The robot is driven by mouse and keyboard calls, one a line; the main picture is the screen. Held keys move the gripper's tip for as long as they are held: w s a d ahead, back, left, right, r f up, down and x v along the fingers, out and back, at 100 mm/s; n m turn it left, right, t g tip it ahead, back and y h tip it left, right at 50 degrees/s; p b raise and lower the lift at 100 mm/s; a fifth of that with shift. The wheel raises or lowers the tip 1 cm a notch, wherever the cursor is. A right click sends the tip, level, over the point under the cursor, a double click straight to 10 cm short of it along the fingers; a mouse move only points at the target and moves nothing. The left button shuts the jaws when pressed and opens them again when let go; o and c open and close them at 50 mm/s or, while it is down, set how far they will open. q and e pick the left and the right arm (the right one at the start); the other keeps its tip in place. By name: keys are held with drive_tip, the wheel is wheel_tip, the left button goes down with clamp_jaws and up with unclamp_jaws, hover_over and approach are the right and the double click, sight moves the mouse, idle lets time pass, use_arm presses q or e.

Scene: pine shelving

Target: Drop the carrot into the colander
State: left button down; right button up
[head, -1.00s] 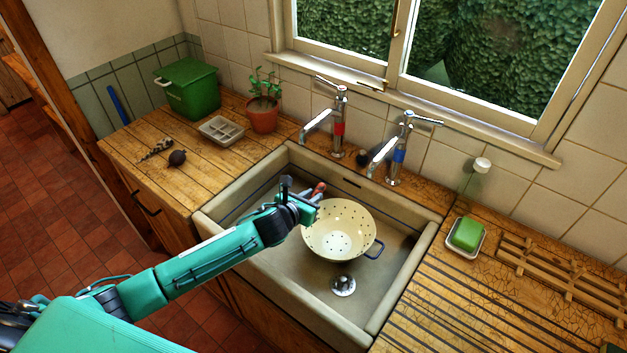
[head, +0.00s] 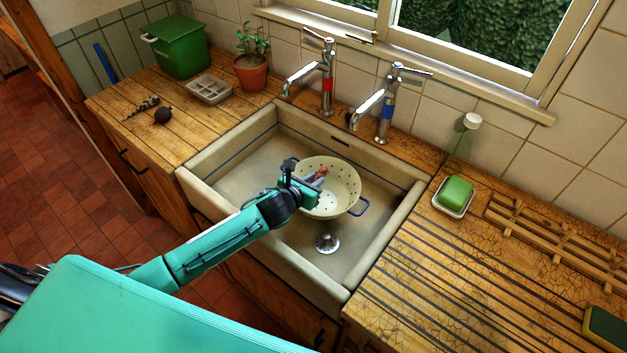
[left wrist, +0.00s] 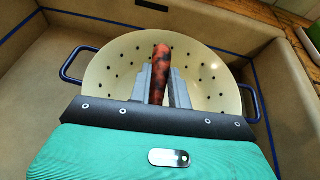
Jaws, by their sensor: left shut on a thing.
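A cream colander (head: 345,188) with small holes and blue handles stands in the sink. It also fills the middle of the left wrist view (left wrist: 110,72). My left gripper (head: 314,181) is over the colander's near left side. Its grey fingers (left wrist: 162,82) are shut on the carrot (left wrist: 161,62), an orange-red piece with dark patches, held between them. In the head view only a small reddish bit of the carrot (head: 321,171) shows at the fingertips. The carrot's lower end is hidden by the gripper. My right gripper is not in view.
The stone sink (head: 240,180) has raised walls and a drain (head: 326,243) in front of the colander. Two taps (head: 326,80) stand behind it. A green soap (head: 456,190) in a dish is on the right counter.

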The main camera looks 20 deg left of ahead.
use_arm(q)
drive_tip(key=shift+f, duration=0.35)
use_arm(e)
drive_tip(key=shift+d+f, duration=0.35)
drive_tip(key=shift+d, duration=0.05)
use_arm(q)
drive_tip(key=c, duration=1.2)
unclamp_jaws()
drive_tip(key=shift+c, duration=0.2)
drive_tip(key=shift+s+a+r, duration=0.1)
drive_tip(key=shift+s+a, duration=0.05)
drive_tip(key=shift+s, duration=0.2)
drive_tip(key=b+v, duration=0.2)
drive_tip(key=v, duration=1.1)
drive_tip(key=shift+b, duration=0.3)
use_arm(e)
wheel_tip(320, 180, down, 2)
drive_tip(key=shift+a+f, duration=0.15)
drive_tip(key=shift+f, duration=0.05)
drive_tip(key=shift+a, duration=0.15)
